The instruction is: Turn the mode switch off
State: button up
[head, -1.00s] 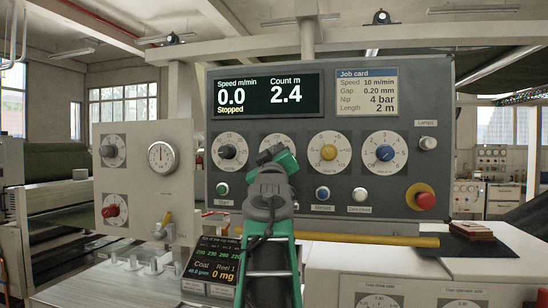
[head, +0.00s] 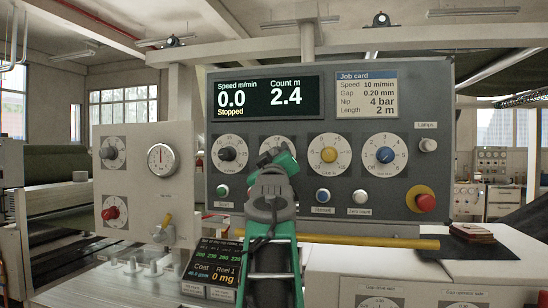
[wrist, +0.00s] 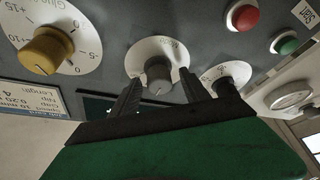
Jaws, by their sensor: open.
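The mode switch is a dark grey knob (wrist: 159,77) on a round white dial in the wrist view, with a small, barely legible label above it. A light mark shows on the knob's face. In the head view its white dial (head: 279,139) is mostly hidden behind my gripper (head: 279,160). My gripper (wrist: 159,79) is open, with one dark finger on each side of the knob in the wrist view. I cannot tell whether either finger touches it. The display (head: 266,96) reads Stopped, speed 0.0 and count 2.4.
A yellow knob (wrist: 47,50) and another dark knob (wrist: 226,86) flank the switch. A red button (wrist: 243,17) and a green button (wrist: 285,43) are close by in the wrist view. A red stop button (head: 425,201) and a yellow bar (head: 370,240) are at the panel's lower right.

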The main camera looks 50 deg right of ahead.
jog(key=b+v, duration=0.3)
jog(key=v, duration=0.4)
jog(key=shift+s+a, duration=0.2)
jog(key=shift+a, duration=0.1)
jog(key=shift+f, duration=0.1)
jog(key=w+a+f+n+g+y+p, duration=0.1)
jog(key=w+a+f+y, duration=0.3)
jog(key=a+f, duration=0.4)
jog(key=w+a+f+y+p, duration=0.2)
jog(key=w+a+f+y, duration=0.3)
jog(key=f, duration=0.6)
jog(key=w+a+f+n+g+y+p, duration=0.1)
jog(key=w+a+f+y, duration=0.25)
jog(key=a+f, duration=0.45)
jog(key=s+a+f+n+g+y+p, duration=0.1)
jog(key=s+a+f+g+y, duration=0.1)
jog(key=s+a+f, duration=0.5)
jog(key=s+a+f+g+y+p, duration=0.1)
jog(key=s+a+f+g+y, duration=0.2)
jog(key=a+f, duration=1)
jog(key=s+f+g, duration=0.2)
jog(key=s+f, duration=0.1)
jog(key=s, duration=0.2)
jog(key=shift+a+f+n+g+p, duration=0.3)
jog(key=shift+f+n+p, duration=0.05)
jog(key=shift+n, duration=0.05)
jog(key=shift+s, duration=0.1)
